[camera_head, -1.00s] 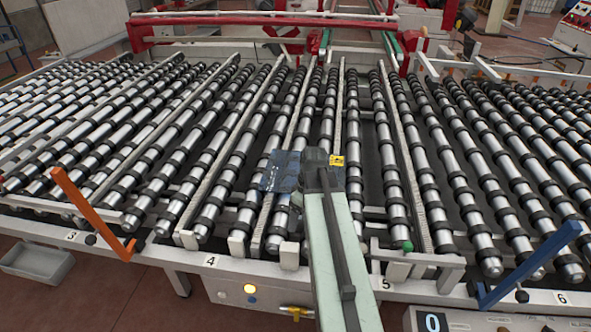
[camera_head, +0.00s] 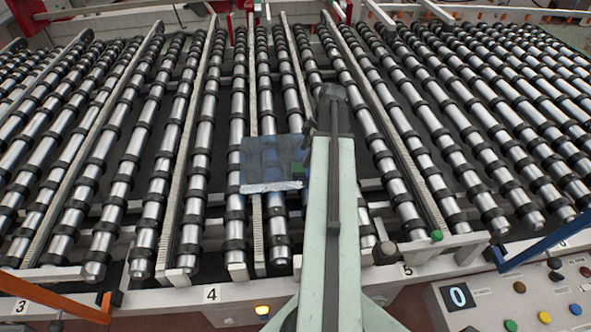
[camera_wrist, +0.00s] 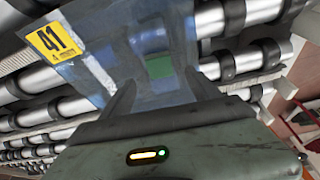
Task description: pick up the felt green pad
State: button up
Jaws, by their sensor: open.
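The green pad (camera_wrist: 160,67) shows in the wrist view as a small green patch ahead of my fingertips, roughly between them. It lies against a translucent bluish glass sheet (camera_wrist: 100,50); I cannot tell whether it is on or beneath the glass. My arm hides part of the glass in the head view.
The glass lies over a conveyor of black-ringed metal rollers (camera_head: 205,130) with pale toothed strips between some. A blue bar (camera_head: 540,248), an orange bar (camera_head: 55,302) and a button panel (camera_head: 520,305) stand along the front.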

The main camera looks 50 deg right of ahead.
aim_at(299, 167)
jog(key=shift+b+x, duration=0.4)
jog(key=shift+x, duration=0.6)
jog(key=b+x, duration=0.5)
jog(key=shift+w+a, duration=0.1)
jog(key=shift+w, duration=0.05)
jog(key=shift+r, duration=0.1)
jog(key=c, duration=1.4)
